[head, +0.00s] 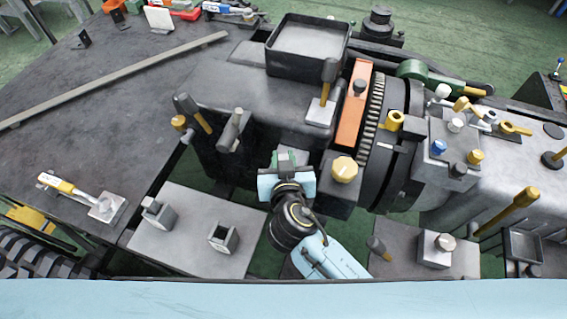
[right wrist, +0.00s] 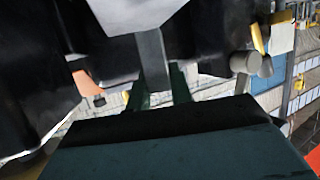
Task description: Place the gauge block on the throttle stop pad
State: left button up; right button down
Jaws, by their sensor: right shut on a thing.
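My right gripper (head: 287,160) is in front of the dark machine body, near the middle of the head view. In the right wrist view its dark green fingers (right wrist: 163,88) are shut on a plain grey bar (right wrist: 152,58), which I take to be the gauge block. In the head view the block is mostly hidden by the gripper. A small light grey pad (head: 316,117) with a dark-topped upright lever (head: 329,75) is on the machine, above and right of the gripper. I cannot tell for sure whether it is the throttle stop pad. My left gripper is not in view.
An orange plate (head: 352,120) and a toothed ring (head: 374,108) stand to the right. A brass knob (head: 344,169) juts out beside the gripper. Handles (head: 198,115) stick up at the left. A black tray (head: 307,50) is behind. A grey plate (head: 188,246) carries two square fittings.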

jog(key=shift+f, duration=0.75)
jog(key=shift+f, duration=0.2)
jog(key=c, duration=1.3)
grip_release()
jog(key=shift+o, duration=0.2)
jog(key=shift+r, duration=0.1)
jog(key=shift+r, duration=0.2)
jog(key=a+p+v, duration=0.1)
jog(key=p+v, duration=0.1)
jog(key=v, duration=0.9)
jog(key=shift+s+d, duration=0.45)
jog(key=shift+d, duration=0.05)
jog(key=shift+r, duration=0.1)
